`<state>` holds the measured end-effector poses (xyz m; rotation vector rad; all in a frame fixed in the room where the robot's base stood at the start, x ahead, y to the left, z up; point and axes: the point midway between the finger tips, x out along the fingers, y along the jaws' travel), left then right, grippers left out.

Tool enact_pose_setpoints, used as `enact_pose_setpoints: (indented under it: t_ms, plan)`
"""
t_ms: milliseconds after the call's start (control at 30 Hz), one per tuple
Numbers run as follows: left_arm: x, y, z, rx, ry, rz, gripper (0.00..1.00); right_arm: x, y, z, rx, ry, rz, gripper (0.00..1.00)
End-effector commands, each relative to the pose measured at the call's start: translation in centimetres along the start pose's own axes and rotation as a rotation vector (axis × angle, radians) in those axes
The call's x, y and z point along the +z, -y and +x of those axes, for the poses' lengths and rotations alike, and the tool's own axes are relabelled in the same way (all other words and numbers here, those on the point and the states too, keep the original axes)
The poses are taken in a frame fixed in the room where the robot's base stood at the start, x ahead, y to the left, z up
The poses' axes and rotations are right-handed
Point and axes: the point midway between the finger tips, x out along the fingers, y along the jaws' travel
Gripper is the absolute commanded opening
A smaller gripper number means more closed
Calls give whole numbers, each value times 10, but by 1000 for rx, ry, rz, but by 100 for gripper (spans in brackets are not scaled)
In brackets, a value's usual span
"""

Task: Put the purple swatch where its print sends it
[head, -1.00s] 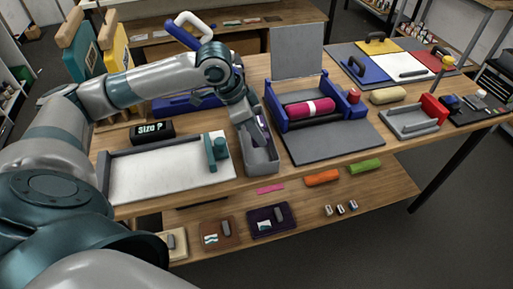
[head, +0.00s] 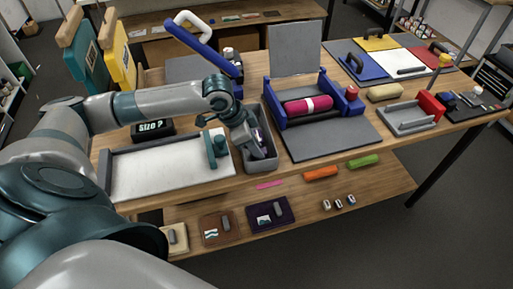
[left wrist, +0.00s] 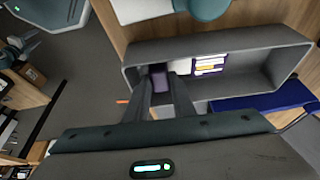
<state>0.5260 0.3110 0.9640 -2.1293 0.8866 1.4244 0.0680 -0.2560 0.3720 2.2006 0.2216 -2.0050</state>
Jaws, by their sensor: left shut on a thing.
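My left gripper (head: 258,150) reaches down into a grey open bin (head: 273,163) at the middle of the table. In the left wrist view its fingers (left wrist: 160,84) are shut on a small purple and grey piece, which I take to be the grip of the purple swatch (left wrist: 160,80). Beside the fingers, inside the bin (left wrist: 262,45), a purple-edged printed face (left wrist: 210,64) shows white and yellow bars. I cannot tell whether the swatch touches the bin floor. My right gripper is in neither view.
Left of the bin is a white board (head: 160,170) with a teal handle; behind it a black sign (head: 153,128) reads "SIZE ?". Right stands a blue press (head: 290,123) with a magenta roller. Cream, brown and dark purple plates (head: 283,222) lie on the lower shelf.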

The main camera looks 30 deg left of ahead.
Motion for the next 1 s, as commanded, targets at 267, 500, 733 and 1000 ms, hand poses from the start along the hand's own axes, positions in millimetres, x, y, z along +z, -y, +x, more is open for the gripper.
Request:
enact_pose_setpoints:
  t_ms: [267, 500, 733, 1000]
  plan:
    - [3, 0, 8, -1, -1, 1, 1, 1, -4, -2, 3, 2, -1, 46]
    - [4, 0, 10, 0, 0, 1, 1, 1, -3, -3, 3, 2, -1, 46]
    - [4, 0, 10, 0, -1, 1, 30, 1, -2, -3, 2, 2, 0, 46]
    - [3, 1, 5, -2, -1, 1, 30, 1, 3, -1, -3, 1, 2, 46]
